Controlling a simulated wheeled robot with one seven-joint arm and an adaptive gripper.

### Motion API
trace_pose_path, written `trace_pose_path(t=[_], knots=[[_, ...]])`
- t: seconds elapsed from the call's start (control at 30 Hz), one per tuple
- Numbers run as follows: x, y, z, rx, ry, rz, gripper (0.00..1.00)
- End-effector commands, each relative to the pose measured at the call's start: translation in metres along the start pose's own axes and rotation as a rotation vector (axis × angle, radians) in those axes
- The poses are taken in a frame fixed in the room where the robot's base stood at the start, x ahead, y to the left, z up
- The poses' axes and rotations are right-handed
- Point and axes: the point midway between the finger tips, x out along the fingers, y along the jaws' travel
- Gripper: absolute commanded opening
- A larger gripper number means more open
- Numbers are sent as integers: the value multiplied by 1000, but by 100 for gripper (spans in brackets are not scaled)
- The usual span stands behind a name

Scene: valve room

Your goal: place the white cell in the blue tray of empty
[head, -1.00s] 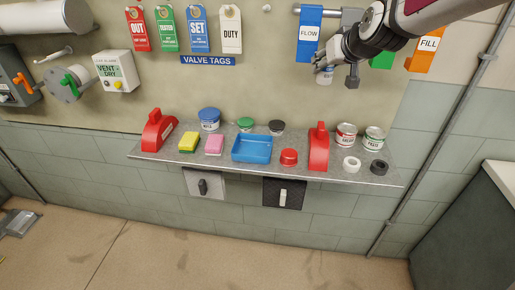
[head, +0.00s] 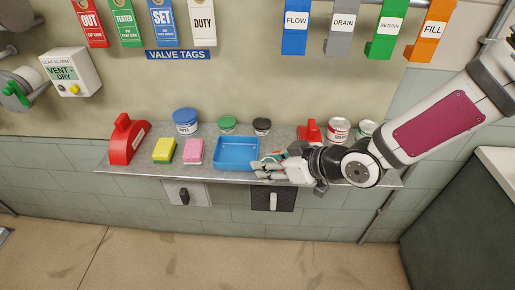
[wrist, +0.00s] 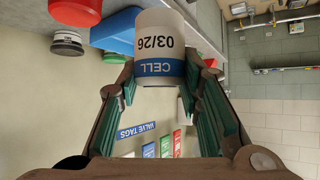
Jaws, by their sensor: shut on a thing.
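My gripper (head: 264,168) is at the right front corner of the blue tray (head: 237,141), low over the shelf. In the wrist view, my gripper (wrist: 158,80) is shut on the white cell (wrist: 165,35), a white cylinder with a blue band reading CELL and the date 03/26, inverted in the picture. In the head view the fingers mostly hide the cell. The tray looks empty in the head view. A blue surface, likely the tray, also shows in the wrist view (wrist: 115,30), beside the cell. I cannot tell whether they touch.
On the shelf (head: 222,175) left of the tray are a pink block (head: 194,151), a yellow sponge (head: 164,150) and a red holder (head: 127,140). Jars with green (head: 228,123) and black (head: 262,125) lids stand behind. My arm partly hides a second red holder (head: 309,131).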

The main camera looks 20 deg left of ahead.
Motion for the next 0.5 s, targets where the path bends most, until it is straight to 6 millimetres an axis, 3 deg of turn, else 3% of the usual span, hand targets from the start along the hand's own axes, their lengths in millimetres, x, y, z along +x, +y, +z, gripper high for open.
trace_pose_path(t=[0.13, 0.5], knots=[[9, -14, -6, -22, 1, -31, 5], [80, 11, -46, -21, 1, -31, 5]])
